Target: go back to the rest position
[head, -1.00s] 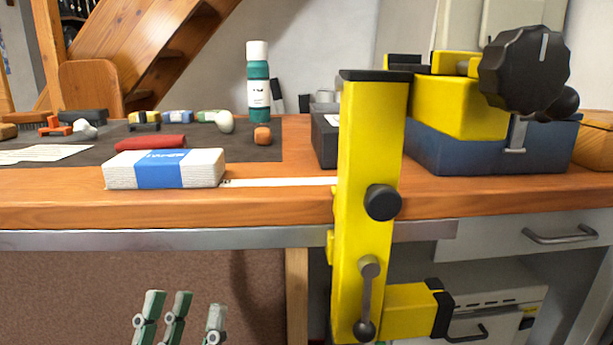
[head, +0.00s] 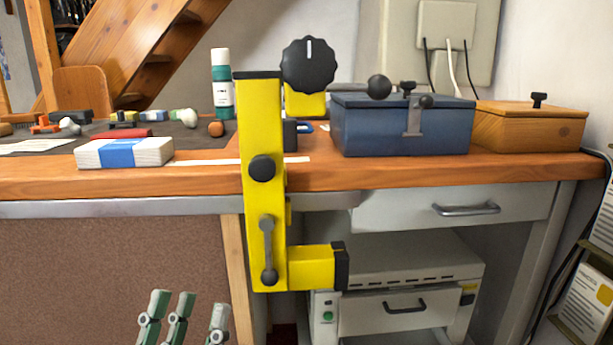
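The green fingers of my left gripper (head: 196,304) show at the bottom left of the head view, below the bench top and in front of the brown panel. They stand apart with nothing seen between them, and the rest of the gripper is cut off below. My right gripper is not in view.
A yellow upright device (head: 262,190) with black knobs stands before the bench's front edge; its large knob (head: 308,65) sticks out above. On the bench (head: 330,178) are a white block with a blue band (head: 90,154), a bottle (head: 222,100), a blue box (head: 400,130) and a wooden box (head: 530,125).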

